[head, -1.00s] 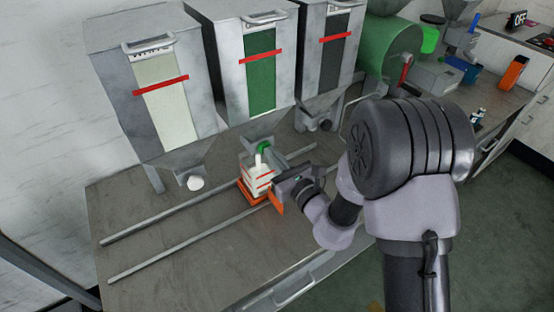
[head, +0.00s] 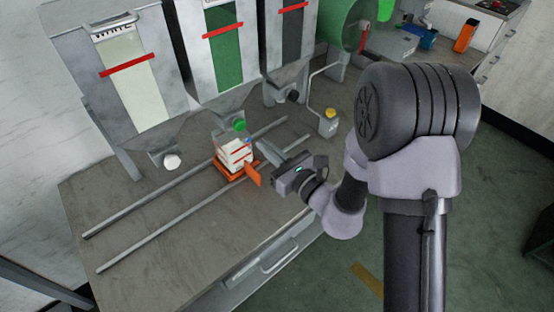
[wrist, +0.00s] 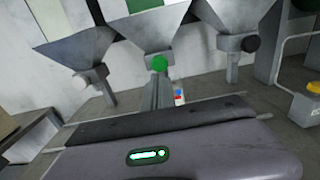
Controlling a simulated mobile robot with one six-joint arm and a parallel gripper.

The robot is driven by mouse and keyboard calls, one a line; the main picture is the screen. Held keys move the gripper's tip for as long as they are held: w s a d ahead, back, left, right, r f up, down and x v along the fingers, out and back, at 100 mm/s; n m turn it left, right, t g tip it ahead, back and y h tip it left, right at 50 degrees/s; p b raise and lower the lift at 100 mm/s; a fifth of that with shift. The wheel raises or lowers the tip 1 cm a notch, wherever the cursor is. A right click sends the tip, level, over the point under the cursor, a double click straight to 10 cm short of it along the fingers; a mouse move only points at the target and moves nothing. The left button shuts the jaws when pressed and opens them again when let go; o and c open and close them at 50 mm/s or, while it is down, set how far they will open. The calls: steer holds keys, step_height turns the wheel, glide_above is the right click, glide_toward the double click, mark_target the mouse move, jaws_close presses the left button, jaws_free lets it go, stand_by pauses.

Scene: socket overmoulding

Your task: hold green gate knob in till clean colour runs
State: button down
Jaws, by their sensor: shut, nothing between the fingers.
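The green gate knob (head: 239,125) is on the outlet under the middle hopper (head: 225,60), whose window shows green. It also shows in the wrist view (wrist: 159,63), just beyond my fingertips. My gripper (head: 262,149) is shut and empty, to the right and in front of the knob, with a visible gap in the head view. Below the outlet, a pale container (head: 235,152) with red marks stands on an orange carriage (head: 227,175). No stream shows clearly at the outlet. In the wrist view my fingers hide most of the container.
The left hopper has a white knob (head: 171,161), the right one a black knob (head: 292,96). Two rails (head: 150,228) run along the bench. A grey box with a yellow button (head: 330,114) stands at right. The bench's front left is clear.

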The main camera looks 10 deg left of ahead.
steer(key=shift+v, duration=2.35)
